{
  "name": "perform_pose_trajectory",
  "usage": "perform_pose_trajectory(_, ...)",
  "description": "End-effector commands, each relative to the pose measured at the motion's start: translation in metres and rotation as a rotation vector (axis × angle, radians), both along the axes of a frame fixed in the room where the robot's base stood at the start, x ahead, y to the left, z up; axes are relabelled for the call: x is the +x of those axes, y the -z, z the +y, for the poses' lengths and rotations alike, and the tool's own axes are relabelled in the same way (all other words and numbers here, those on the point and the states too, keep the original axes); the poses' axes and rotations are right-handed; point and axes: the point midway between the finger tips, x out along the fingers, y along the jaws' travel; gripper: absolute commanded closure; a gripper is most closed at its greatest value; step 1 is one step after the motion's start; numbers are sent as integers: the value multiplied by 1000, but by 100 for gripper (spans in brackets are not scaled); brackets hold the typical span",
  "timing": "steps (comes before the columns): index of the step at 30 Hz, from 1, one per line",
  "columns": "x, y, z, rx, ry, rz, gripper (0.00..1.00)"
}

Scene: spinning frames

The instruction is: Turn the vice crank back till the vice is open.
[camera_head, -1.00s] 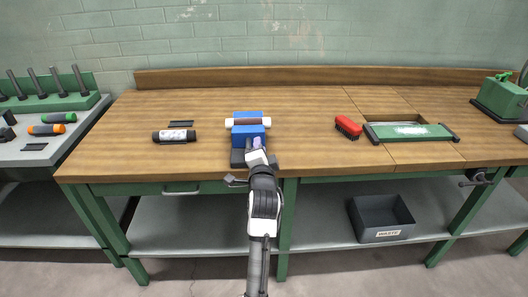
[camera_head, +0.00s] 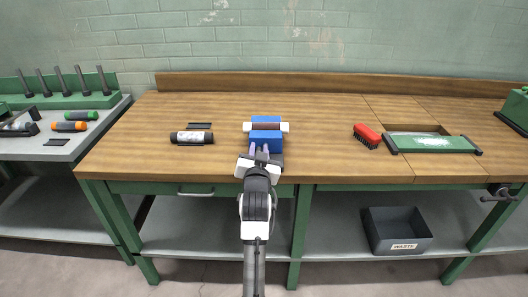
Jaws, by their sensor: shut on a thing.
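The blue vice (camera_head: 266,141) stands at the front edge of the wooden bench, on a dark base. A brown bar with white ends (camera_head: 283,127) lies across it between its blue front and rear jaws. My gripper (camera_head: 259,149) is at the near side of the vice, with its pale fingers against the front below the blue jaw. It is shut on the vice crank, which is mostly hidden by my gripper and wrist. I cannot make out any gap between the jaws and the bar.
A dark labelled cylinder (camera_head: 191,137) lies left of the vice. A second crank (camera_head: 500,194) sits on the bench's right front. A grey waste bin (camera_head: 398,231) is on the lower shelf.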

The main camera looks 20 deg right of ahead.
Motion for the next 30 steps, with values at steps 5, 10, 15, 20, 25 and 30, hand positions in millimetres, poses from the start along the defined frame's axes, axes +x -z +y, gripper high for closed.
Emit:
perform_pose_trajectory(5, 4, 8, 9, -160, -2, 52, 99)
perform_pose_trajectory(10, 6, 13, 16, -316, -2, 98, 99)
perform_pose_trajectory(15, 8, 20, 21, -471, 1, 144, 100)
perform_pose_trajectory(20, 9, 26, 26, -613, 1, 186, 99)
perform_pose_trajectory(25, 10, 32, 30, -748, 1, 223, 100)
perform_pose_trajectory(30, 10, 38, 31, -855, 3, 255, 100)
